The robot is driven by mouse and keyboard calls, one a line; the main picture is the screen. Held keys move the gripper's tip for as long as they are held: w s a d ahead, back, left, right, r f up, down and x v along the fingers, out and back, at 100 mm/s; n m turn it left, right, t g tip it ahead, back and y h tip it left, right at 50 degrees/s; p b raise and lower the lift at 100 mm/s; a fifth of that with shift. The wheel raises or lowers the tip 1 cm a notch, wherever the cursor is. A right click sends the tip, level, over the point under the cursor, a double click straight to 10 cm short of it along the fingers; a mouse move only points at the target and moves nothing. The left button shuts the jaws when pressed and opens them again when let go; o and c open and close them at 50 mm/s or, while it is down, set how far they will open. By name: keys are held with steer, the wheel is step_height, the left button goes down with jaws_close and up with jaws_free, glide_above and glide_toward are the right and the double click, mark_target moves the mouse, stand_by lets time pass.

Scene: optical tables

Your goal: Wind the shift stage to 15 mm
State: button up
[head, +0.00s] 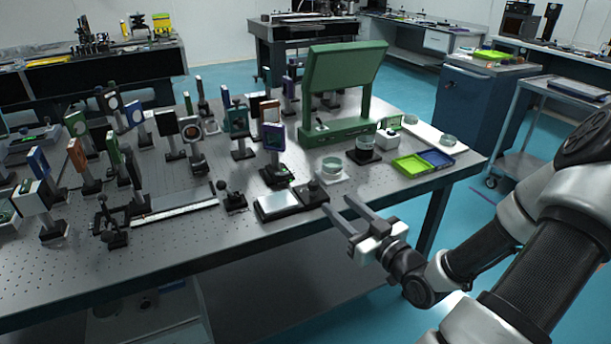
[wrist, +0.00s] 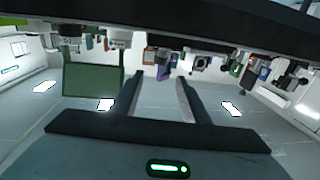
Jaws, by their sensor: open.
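My gripper (head: 340,206) is open and empty, at the table's front edge, just right of a low black block with a pale top plate (head: 277,204) and a dark knob (head: 312,190). To the left lies a long rail with a pale scale strip (head: 176,211); a black ball-topped handle (head: 234,198) stands by its right end. I cannot tell for sure which of these is the shift stage, and no scale reading is legible. In the wrist view the two fingers (wrist: 160,82) are apart with nothing between them; that view looks upside down.
A large green panel on a base (head: 343,85) stands behind, also in the wrist view (wrist: 92,80). Round glass dishes (head: 332,168), green and blue trays (head: 411,165) and several mounted optics (head: 275,136) crowd the optical table (head: 240,245). The table's front strip is bare.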

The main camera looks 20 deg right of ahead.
mark_target(306, 187)
steer(key=w+a, duration=0.1)
steer(key=w, duration=0.4)
steer(key=w+b, duration=0.1)
steer(key=w, duration=0.4)
steer(key=w+a, duration=0.1)
steer(key=w, duration=0.4)
steer(key=shift+w+a+b, duration=0.3)
steer(key=shift+w+b, duration=0.05)
steer(key=shift+w, duration=0.05)
steer(key=c, duration=1)
steer(key=shift+f+m+h+b, duration=0.1)
steer(key=shift+m+h+b, duration=0.25)
steer(key=shift+h, duration=0.25)
